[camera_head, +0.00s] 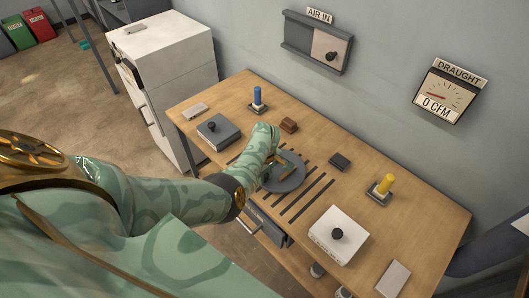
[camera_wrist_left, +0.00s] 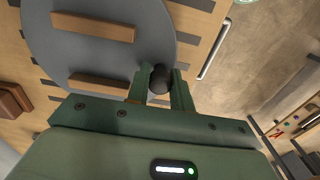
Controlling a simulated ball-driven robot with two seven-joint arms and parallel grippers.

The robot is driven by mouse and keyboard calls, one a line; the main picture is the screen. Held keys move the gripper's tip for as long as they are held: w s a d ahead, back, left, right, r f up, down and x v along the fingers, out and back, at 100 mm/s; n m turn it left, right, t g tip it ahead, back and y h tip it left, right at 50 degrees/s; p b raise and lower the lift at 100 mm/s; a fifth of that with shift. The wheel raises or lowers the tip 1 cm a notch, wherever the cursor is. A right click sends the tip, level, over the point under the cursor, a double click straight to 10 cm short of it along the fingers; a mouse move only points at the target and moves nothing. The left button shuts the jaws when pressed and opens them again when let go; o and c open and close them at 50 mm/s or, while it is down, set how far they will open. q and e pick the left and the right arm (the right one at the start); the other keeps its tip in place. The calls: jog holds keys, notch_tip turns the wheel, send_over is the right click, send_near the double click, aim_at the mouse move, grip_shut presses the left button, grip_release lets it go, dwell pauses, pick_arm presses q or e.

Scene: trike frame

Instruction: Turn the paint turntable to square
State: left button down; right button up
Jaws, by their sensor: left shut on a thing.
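The paint turntable (camera_head: 284,183) is a grey disc lying over dark slots in the wooden bench. In the left wrist view the turntable (camera_wrist_left: 60,60) carries two brown bars (camera_wrist_left: 92,26) and a black knob (camera_wrist_left: 160,80) near its rim. The bars look roughly in line with the slots; I cannot tell whether they are exactly square. My left gripper (camera_wrist_left: 160,88) is shut on the knob, one finger on each side. In the head view my left arm and hand cover part of the disc. My right gripper is not in view.
On the wooden bench (camera_head: 410,217) stand a grey box (camera_head: 218,131) with a black knob, a white box (camera_head: 338,237) with a knob, a blue handle (camera_head: 258,98), a yellow handle (camera_head: 385,185) and small blocks. A wall gauge (camera_head: 448,90) reads 0 CFM.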

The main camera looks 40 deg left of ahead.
pick_arm(q)
jog(key=c, duration=1.2)
grip_release()
jog(key=shift+c, duration=0.2)
notch_tip(320, 180, up, 16)
jog(key=p, duration=0.7)
jog(key=shift+r, duration=0.15)
